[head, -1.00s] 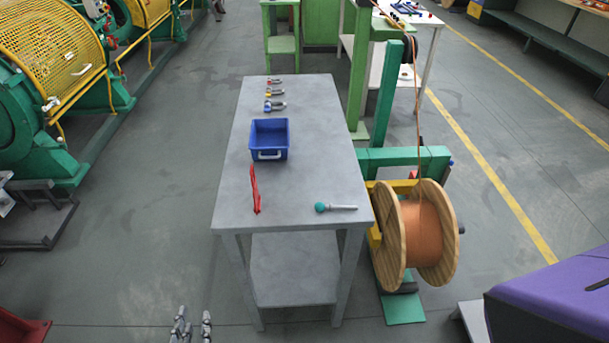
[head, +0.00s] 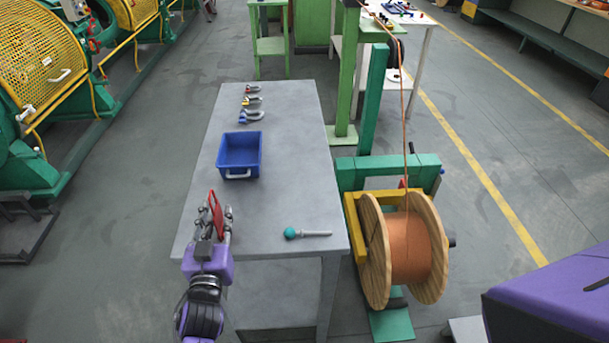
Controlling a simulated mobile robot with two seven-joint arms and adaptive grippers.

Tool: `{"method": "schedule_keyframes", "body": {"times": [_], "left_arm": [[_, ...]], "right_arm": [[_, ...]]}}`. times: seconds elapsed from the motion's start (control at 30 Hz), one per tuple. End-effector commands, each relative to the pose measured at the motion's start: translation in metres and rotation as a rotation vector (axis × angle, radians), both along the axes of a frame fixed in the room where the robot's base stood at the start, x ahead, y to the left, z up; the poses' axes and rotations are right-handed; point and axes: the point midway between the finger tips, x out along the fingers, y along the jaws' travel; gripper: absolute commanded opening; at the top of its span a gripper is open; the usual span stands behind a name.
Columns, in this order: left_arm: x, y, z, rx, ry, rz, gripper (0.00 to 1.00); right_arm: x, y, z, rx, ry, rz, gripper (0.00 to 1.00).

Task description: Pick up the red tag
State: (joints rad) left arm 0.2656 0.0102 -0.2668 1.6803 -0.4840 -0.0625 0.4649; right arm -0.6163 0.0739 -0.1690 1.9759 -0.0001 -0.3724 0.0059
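The red tag (head: 217,213) is at the near left part of the grey table (head: 285,190). It is thin and shows as a narrow red strip. My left gripper (head: 218,212) reaches in from the near edge, with its two fingers apart on either side of the tag. The fingers look open, and I see no clear contact with the tag. The tag's lower end is partly hidden by the gripper. My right gripper is not in view.
A blue bin (head: 239,155) stands just beyond the tag. Several shackles (head: 252,101) lie at the far end. A teal-knobbed tool (head: 305,233) lies to the right. A wooden cable spool (head: 404,250) stands beside the table's right edge.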

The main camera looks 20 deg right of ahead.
Motion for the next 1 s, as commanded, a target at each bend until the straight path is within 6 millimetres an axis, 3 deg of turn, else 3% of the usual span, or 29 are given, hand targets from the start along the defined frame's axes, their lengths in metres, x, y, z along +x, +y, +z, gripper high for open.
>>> {"method": "schedule_keyframes", "body": {"times": [0.27, 0.47, 1.0], "left_arm": [[0.0033, -0.0006, -0.0019, 0.001, 0.003, 0.001, 0.26], [0.0032, -0.0006, -0.0018, 0.001, 0.002, 0.001, 0.01], [0.0035, -0.0007, 0.0071, 0.001, -0.001, 0.0, 0.0]], "right_arm": [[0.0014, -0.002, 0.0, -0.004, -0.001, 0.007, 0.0], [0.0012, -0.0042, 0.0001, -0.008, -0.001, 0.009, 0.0], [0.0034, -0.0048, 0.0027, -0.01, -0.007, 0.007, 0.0]]}}
